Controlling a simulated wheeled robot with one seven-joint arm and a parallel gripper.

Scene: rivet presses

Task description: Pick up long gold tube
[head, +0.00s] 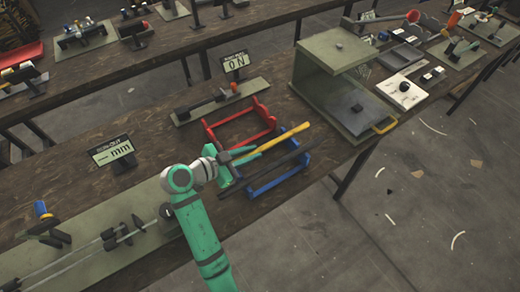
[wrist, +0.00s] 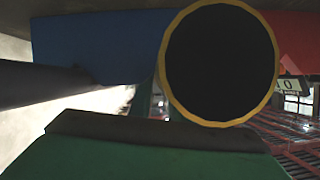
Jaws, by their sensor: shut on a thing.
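The long gold tube (head: 272,143) lies slantwise above the blue rack (head: 263,188) in the head view. My gripper (head: 233,160) is shut on its near left end. In the wrist view the tube's open round end, with a gold rim (wrist: 277,64), faces the camera just over the dark pad of a green finger (wrist: 150,150). A long black tube (head: 262,174) lies beside it across the blue rack, and shows at the left of the wrist view (wrist: 45,86). I cannot tell whether the gold tube touches the rack.
A red rack (head: 213,134) stands just behind. A green box-shaped frame (head: 345,55) with a yellow handle is to the right. An "ON" sign (head: 236,62) and a "mm" sign (head: 110,149) stand on the bench. The bench's front edge is close to the blue rack.

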